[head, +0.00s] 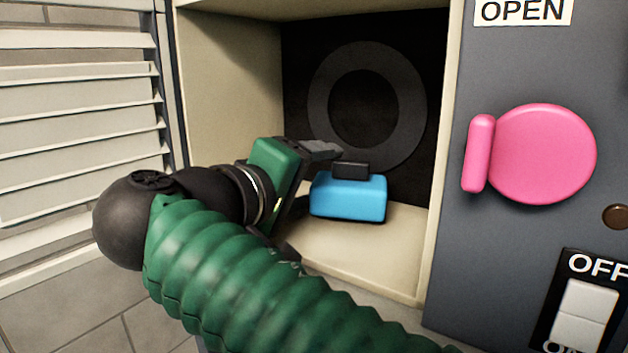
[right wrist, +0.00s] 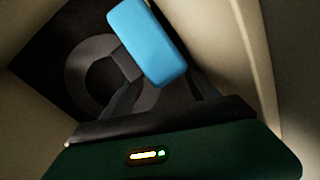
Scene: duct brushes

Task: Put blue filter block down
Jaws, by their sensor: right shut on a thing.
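The blue filter block (head: 348,198) is a rounded bright blue box with a black grip piece (head: 351,171) on top. It is inside the cream-walled compartment (head: 345,255), low over its floor; I cannot tell if it touches the floor. My right gripper (head: 328,165) reaches in from the left and is shut on the block. The right wrist view also shows the blue block (right wrist: 148,42) at the ends of the dark fingers (right wrist: 160,88), tilted in that picture. The lower finger is partly hidden in the head view. My left gripper is not in view.
A dark ring (head: 322,90) is on the black back wall of the compartment. A grey panel to the right bears a pink round knob with a handle (head: 540,155) and a white switch (head: 585,315). White slats (head: 75,130) stand at left. The compartment floor in front is bare.

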